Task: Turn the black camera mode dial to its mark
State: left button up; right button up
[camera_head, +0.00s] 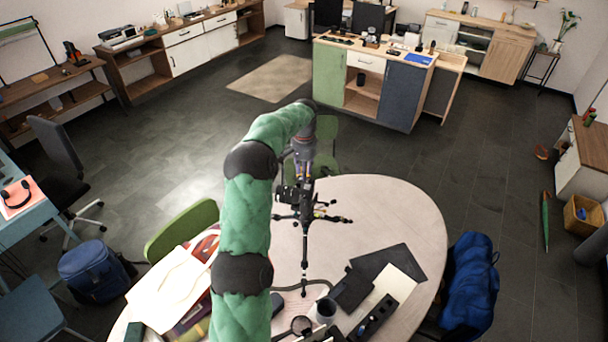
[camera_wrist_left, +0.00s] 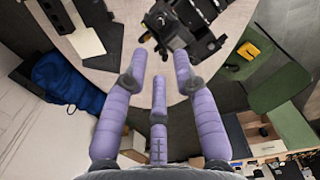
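A black camera (camera_head: 290,194) sits on a black tripod (camera_head: 304,245) that stands on the round pale table (camera_head: 395,205). The camera and tripod head (camera_wrist_left: 185,28) also show at the top of the left wrist view. The mode dial is too small to make out, and its mark cannot be seen. My left gripper (camera_head: 303,172) is just above and behind the camera in the head view. In the left wrist view its purple fingers (camera_wrist_left: 161,72) are spread, with nothing between them, close to the camera but seemingly apart from it. My right gripper is not in view.
Papers and books (camera_head: 175,295) lie at left.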

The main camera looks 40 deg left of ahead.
aim_at(304, 197)
pick_arm(q)
notch_tip(304, 197, down, 12)
jog(key=n+p, duration=0.2)
jog(key=n, duration=2)
jog(key=shift+p, duration=0.4)
grip_shut()
